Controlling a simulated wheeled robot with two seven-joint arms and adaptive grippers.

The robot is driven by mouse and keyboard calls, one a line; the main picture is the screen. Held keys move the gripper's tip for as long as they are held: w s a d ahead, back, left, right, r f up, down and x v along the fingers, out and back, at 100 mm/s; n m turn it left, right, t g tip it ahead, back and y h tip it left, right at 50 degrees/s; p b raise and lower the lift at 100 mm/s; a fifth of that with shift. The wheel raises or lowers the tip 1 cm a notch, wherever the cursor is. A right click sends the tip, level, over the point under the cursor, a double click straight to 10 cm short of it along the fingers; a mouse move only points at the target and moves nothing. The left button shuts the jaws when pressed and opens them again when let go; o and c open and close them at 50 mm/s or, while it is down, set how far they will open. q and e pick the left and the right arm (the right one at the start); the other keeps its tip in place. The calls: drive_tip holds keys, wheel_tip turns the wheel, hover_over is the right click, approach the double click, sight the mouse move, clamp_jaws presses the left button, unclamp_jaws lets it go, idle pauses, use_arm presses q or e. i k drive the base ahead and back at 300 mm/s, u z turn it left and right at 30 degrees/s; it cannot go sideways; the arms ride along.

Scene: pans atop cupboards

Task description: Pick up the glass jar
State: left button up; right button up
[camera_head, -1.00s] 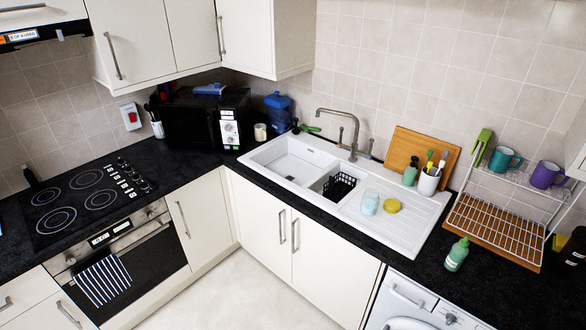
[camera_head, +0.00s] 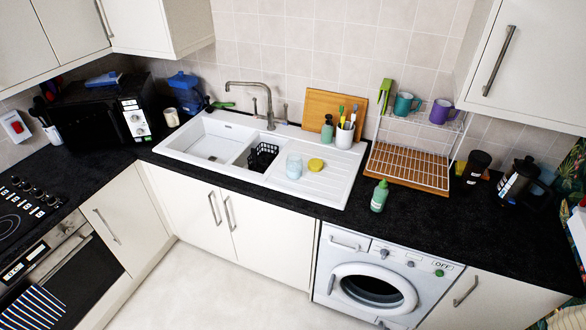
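A clear, pale-blue glass jar (camera_head: 294,166) stands on the white sink unit (camera_head: 325,187), on the drainer beside the basin. A yellow round sponge-like thing (camera_head: 316,164) lies just right of it, apart from it. A black basket (camera_head: 263,157) sits in the small basin to its left. Neither of my grippers shows in the head view.
A tap (camera_head: 268,105) rises behind the basin. A white cup of brushes (camera_head: 345,134), a green bottle (camera_head: 379,196) and a wire dish rack (camera_head: 411,165) stand to the right. The floor (camera_head: 225,285) is open.

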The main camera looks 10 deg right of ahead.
sight(294, 162)
drive_tip(key=u, duration=0.3)
drive_tip(key=i, duration=0.3)
drive_tip(key=u, duration=0.85)
drive_tip(key=i, duration=1.15)
drive_tip(key=z, duration=0.55)
